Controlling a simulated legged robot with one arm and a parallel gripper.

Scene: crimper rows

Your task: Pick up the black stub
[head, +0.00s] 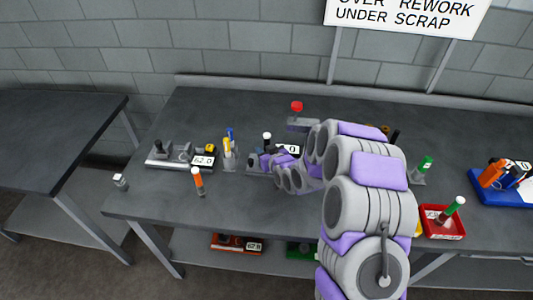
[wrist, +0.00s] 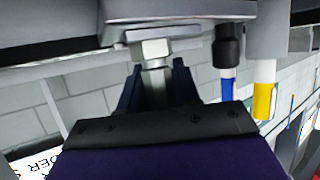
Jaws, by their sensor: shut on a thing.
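My gripper (wrist: 156,82) is shut around a grey stem (wrist: 155,88) with a pale, angular collar (wrist: 155,48), close to a grey plate (wrist: 180,12). I cannot tell whether this stem is the black stub. In the head view my gripper (head: 266,161) is low at the middle tray, and it hides what is in its jaws. A dark stub (head: 158,146) stands on the left tray. A dark upright piece with a white top (head: 267,137) stands just behind my gripper.
A blue marker (head: 231,133) and a yellow one (head: 227,143) stand left of my gripper. An orange marker (head: 197,178) stands nearer the front edge. A red tray (head: 443,232) and a blue tray (head: 490,199) are at right. Bench (head: 160,205) is clear at front left.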

